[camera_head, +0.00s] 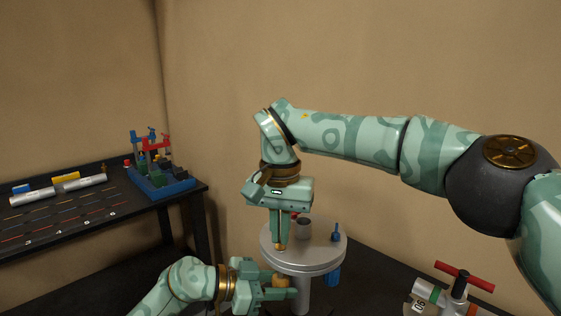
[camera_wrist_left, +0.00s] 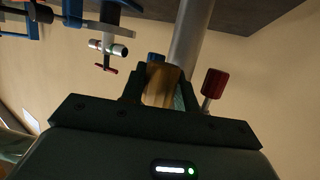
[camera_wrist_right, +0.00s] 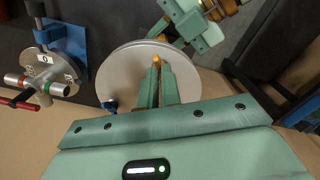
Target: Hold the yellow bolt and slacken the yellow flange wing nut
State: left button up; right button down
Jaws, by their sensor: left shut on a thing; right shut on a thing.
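A round grey flange (camera_head: 320,262) stands on a silver pipe (camera_head: 303,297). My right gripper (camera_head: 281,244) points down at its near-left rim and is shut on the yellow wing nut, which shows as a small yellow piece between the fingertips in the right wrist view (camera_wrist_right: 157,60); the fingers hide most of it. Below the flange, my left gripper (camera_head: 278,291) comes from the left and is shut on the yellow bolt (camera_head: 281,281). The bolt's thick gold cylinder fills the jaws in the left wrist view (camera_wrist_left: 162,86).
A blue nut (camera_head: 336,234) and a red nut (camera_head: 295,215) sit on the flange; a blue bolt (camera_head: 333,275) and red bolt (camera_wrist_left: 214,84) hang below. A red-handled valve device (camera_head: 458,288) stands right. A dark bench (camera_head: 100,208) with a blue rack (camera_head: 160,184) is left.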

jog(key=c, duration=1.6)
grip_release()
jog(key=shift+f, duration=0.2)
jog(key=shift+c, duration=0.2)
jog(key=shift+r, duration=0.1)
jog(key=shift+r, duration=2.35)
